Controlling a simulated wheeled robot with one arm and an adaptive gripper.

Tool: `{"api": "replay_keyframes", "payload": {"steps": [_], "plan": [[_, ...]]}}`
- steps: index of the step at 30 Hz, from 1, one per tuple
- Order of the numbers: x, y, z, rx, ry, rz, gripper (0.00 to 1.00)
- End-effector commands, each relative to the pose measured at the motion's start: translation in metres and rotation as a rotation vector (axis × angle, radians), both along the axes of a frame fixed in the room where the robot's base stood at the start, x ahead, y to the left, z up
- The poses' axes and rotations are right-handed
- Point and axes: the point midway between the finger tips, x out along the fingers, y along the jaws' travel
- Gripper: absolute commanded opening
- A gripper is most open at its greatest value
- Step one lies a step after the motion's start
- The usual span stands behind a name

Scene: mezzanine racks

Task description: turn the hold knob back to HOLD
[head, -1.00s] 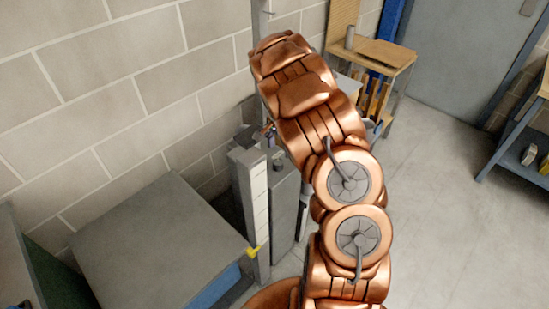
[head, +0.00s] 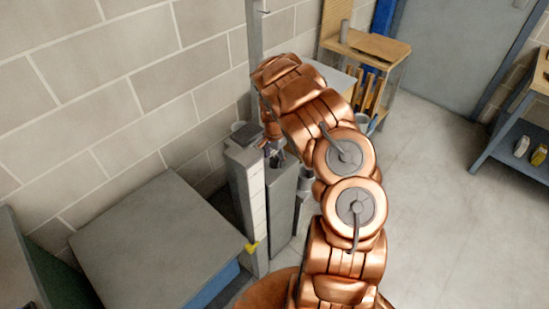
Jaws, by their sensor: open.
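My gripper (head: 276,156) is at the end of my copper arm, pointing down beside the top of a grey pedestal (head: 247,185). Only small dark parts of it show. It looks open, and I see nothing held in it. The pedestal has a dark plate (head: 246,133) on its top and a pale marked strip down one edge. I cannot make out the hold knob or any HOLD mark; the arm and gripper cover part of this area. Whether the gripper touches anything there I cannot tell.
A grey-topped cabinet (head: 150,235) stands at the left along the block wall. A grey post (head: 255,50) rises behind the pedestal. A wooden bench (head: 375,45) is at the back, and a blue-grey shelf (head: 515,140) is at the right. The floor between is clear.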

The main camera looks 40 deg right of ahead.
Motion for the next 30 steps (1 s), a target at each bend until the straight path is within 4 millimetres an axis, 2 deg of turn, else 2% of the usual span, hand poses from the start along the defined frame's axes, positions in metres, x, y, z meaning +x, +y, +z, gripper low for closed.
{"api": "replay_keyframes", "payload": {"steps": [6,14,30], "plan": [[-0.0001,0.0002,-0.0108,0.0,0.0,0.0,0.66],[0.0,0.0002,-0.0121,0.0,-0.001,0.0,0.65],[-0.0001,0.0003,-0.0121,0.0,0.0,0.001,0.09]]}}
